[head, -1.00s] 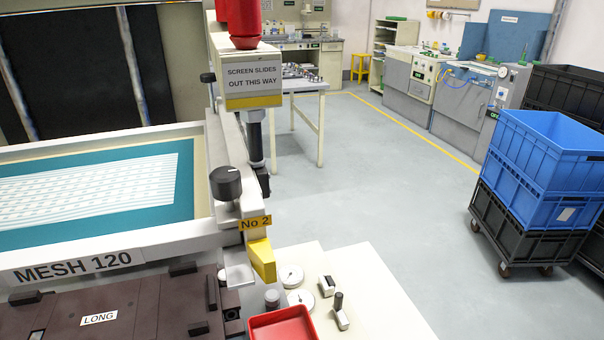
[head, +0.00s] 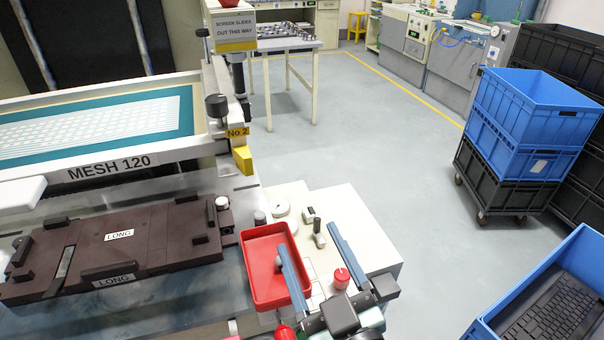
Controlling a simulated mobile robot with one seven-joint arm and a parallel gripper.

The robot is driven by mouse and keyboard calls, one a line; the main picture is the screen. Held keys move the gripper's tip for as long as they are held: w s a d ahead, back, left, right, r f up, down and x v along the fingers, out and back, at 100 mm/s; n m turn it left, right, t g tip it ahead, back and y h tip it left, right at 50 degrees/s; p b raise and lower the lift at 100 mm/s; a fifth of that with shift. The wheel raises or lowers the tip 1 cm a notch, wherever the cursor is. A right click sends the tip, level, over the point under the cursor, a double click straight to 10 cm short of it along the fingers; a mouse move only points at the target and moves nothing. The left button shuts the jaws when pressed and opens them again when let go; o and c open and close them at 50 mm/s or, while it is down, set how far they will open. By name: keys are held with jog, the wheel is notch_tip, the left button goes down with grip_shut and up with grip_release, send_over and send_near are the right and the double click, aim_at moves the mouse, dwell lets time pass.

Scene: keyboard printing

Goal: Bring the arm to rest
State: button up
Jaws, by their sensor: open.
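My gripper (head: 308,238) shows at the bottom centre of the head view. Its two long blue-grey fingers are spread wide and point away from me. Nothing is held between them. The left finger overlaps the red tray (head: 257,235) in the picture, and the right finger overlaps the cream bench top (head: 345,205). I cannot tell how high above them the fingers are. The dark wrist part lies at the lower edge, and the rest of the arm is mostly out of frame.
The printing press with its MESH 120 screen frame (head: 108,170) and brown LONG fixture (head: 160,225) fills the left. A red knob (head: 341,278) shows between the fingers. A blue crate with a keyboard (head: 548,315) is at lower right, and stacked crates (head: 530,120) stand behind. Floor between is clear.

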notch_tip(320, 180, up, 21)
jog(key=w+a+m+t+h+p, duration=0.2)
jog(key=w+t, duration=0.1)
jog(key=t, duration=0.1)
jog(key=s+r+m+t+h+p, duration=0.1)
jog(key=s+r, duration=0.3)
jog(key=r, duration=0.6)
jog(key=s+r+m+t+h+p, duration=0.1)
jog(key=s+r+m+t+h, duration=0.2)
jog(key=r, duration=0.7)
jog(key=shift+s+d+r+m+t, duration=0.3)
jog(key=shift+s+m+t, duration=0.2)
jog(key=shift+s+t, duration=0.4)
